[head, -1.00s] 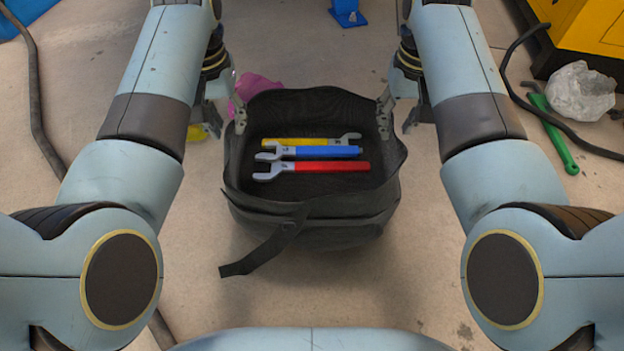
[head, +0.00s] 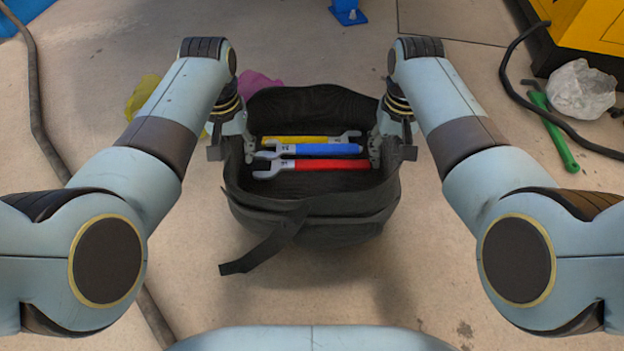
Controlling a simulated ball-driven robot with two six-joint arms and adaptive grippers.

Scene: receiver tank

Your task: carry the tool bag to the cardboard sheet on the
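The black tool bag (head: 335,232) stands open on the floor in front of me. Inside lie a yellow-handled wrench (head: 300,141), a blue-handled wrench (head: 320,149) and a red-handled wrench (head: 325,164). My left gripper (head: 231,151) is open at the bag's left rim, one finger inside and one outside. My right gripper (head: 392,151) is open at the right rim, likewise with one finger on each side. Whether any finger touches the bag wall is unclear. No cardboard sheet shows in view.
A yellow cloth (head: 142,95) and a pink cloth (head: 258,82) lie behind the bag to the left. A green tool (head: 556,135), a clear plastic bag (head: 581,91) and a dark hose (head: 515,92) lie at right, near a yellow cabinet (head: 585,25). Floor in front is clear.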

